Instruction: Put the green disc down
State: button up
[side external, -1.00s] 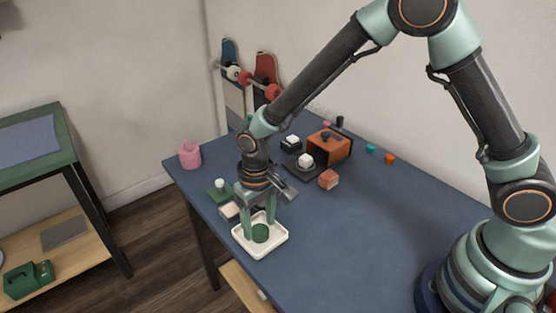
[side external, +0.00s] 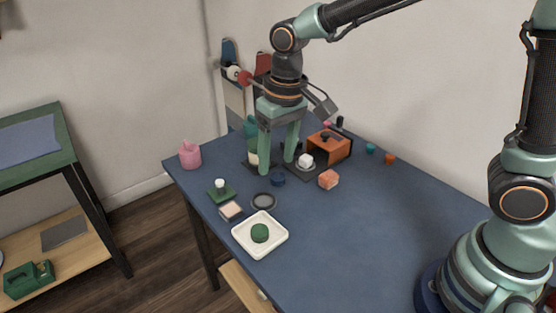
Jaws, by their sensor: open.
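The green disc (side external: 260,232) lies in the white tray (side external: 277,246) near the front edge of the blue table. Nothing touches it from above. My gripper (side external: 279,170) is open and empty, its two green fingers pointing down. It is well behind the tray and appears to be above the table, near a dark blue round piece (side external: 278,180). I cannot tell how high the fingertips are.
A dark ring-shaped dish (side external: 263,201), a small box (side external: 231,211) and a green base with a white knob (side external: 220,189) stand near the tray. An orange box (side external: 333,146), an orange block (side external: 328,179) and a pink pot (side external: 189,154) are farther back. The table's right side is clear.

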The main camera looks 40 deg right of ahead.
jog(key=s+d+r+t, duration=0.2)
jog(key=s+d+r, duration=0.1)
jog(key=d, duration=0.4)
jog(key=s+d+r+t, duration=0.2)
jog(key=s+d+r, duration=0.2)
jog(key=s+d, duration=0.2)
jog(key=shift+d, duration=0.35)
dwell(0.5)
